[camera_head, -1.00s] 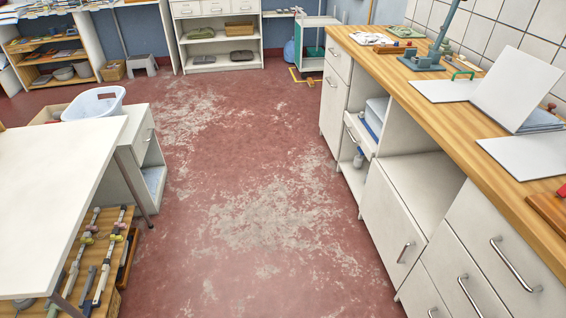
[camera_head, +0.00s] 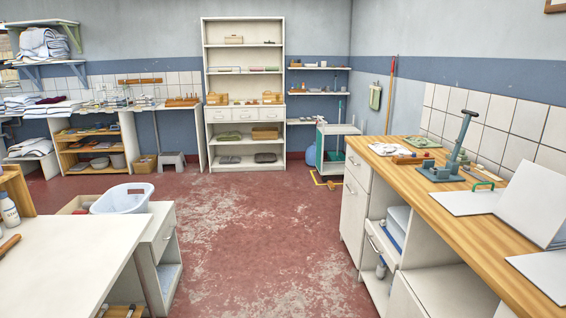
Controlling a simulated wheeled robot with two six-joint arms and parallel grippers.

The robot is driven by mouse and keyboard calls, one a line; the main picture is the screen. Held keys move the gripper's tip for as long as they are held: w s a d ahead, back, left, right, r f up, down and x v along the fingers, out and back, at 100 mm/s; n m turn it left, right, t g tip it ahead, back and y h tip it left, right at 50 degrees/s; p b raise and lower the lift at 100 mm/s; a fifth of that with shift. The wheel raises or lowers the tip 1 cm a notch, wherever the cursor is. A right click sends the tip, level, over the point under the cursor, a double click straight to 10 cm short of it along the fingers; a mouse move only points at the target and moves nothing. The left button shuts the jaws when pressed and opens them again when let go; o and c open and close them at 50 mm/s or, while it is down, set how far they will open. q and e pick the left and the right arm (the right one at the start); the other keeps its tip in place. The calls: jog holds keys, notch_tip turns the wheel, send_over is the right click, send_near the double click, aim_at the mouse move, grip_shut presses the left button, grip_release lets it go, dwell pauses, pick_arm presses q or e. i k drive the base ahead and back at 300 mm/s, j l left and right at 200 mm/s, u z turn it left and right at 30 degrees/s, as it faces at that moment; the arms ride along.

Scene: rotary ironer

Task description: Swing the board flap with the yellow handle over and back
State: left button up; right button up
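On the wooden counter at the right, a flat white board (camera_head: 466,202) lies with a green handle (camera_head: 484,184) at its far edge. A second white board (camera_head: 531,206) stands tilted up beside it. A third flat white board (camera_head: 543,271) lies nearer, cut off by the right edge of the picture. I see no yellow handle on any of these boards; I cannot tell which is the flap with the yellow handle. Neither of my grippers is in view.
A blue-green lever device (camera_head: 444,172) stands on the counter (camera_head: 411,186) behind the boards. A white table (camera_head: 70,255) is at the left, with a white basket (camera_head: 122,199) beyond it. Red floor (camera_head: 270,240) between them is clear. A tall shelf (camera_head: 243,60) stands at the back.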

aim_at(538, 203)
jog(key=z, duration=1.3)
jog(key=i+j+z, duration=0.1)
jog(key=j+z, duration=0.2)
jog(key=z, duration=0.2)
jog(key=j+z, duration=0.3)
jog(key=z, duration=0.15)
jog(key=j+z, duration=0.35)
jog(key=z, duration=0.15)
